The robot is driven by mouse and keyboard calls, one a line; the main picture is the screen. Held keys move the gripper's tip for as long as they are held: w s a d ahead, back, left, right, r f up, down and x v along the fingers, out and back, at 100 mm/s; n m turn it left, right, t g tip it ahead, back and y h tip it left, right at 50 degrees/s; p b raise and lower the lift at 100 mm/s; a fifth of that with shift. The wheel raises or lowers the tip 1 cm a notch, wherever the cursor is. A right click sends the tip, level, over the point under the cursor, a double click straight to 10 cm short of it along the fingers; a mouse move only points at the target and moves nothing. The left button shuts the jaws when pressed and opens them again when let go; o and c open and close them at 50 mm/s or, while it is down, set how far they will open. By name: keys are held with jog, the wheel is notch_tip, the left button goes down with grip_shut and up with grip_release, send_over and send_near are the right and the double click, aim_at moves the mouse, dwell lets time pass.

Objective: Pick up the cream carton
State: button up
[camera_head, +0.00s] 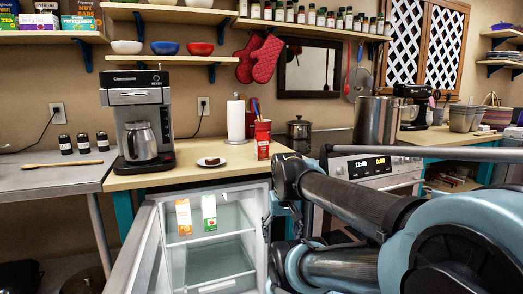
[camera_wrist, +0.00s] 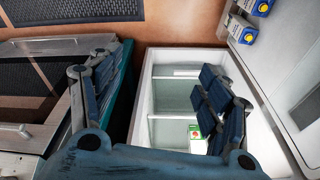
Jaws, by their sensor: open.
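Two small cartons stand side by side on the upper shelf of the open fridge (camera_head: 212,250) in the head view: an orange and white one (camera_head: 183,217) and a green and white one (camera_head: 209,213). I cannot read which is the cream carton. In the wrist view, a carton with green and red marks (camera_wrist: 195,132) shows inside the fridge, close to the right finger and partly cut off from sight. My gripper (camera_wrist: 158,90) has its two fingers wide apart with nothing between them. The right finger overlaps the fridge opening in the picture; the left is outside it.
The fridge door (camera_head: 145,250) stands open at the left. In the wrist view, blue and yellow packages (camera_wrist: 243,33) sit along the door side. Above is the counter with a coffee maker (camera_head: 139,120), a plate (camera_head: 211,162) and a red can (camera_head: 262,140). An oven (camera_head: 375,168) stands to the right.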

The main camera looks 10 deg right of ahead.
jog(key=w+r+m+g, duration=0.1)
jog(key=w+r+m, duration=0.3)
jog(key=w+r, duration=0.65)
jog(key=w+r+m, duration=0.4)
jog(key=w+r, duration=0.4)
jog(key=r, duration=0.6)
notch_tip(320, 180, up, 14)
jog(key=m+g, duration=0.1)
jog(key=m, duration=0.7)
send_over(261, 140)
jog(key=w, duration=0.3)
jog(key=f, duration=1.6)
jog(key=shift+d+f, duration=0.3)
jog(key=shift+f, duration=0.05)
jog(key=shift+n, duration=0.3)
jog(key=c, duration=1.4)
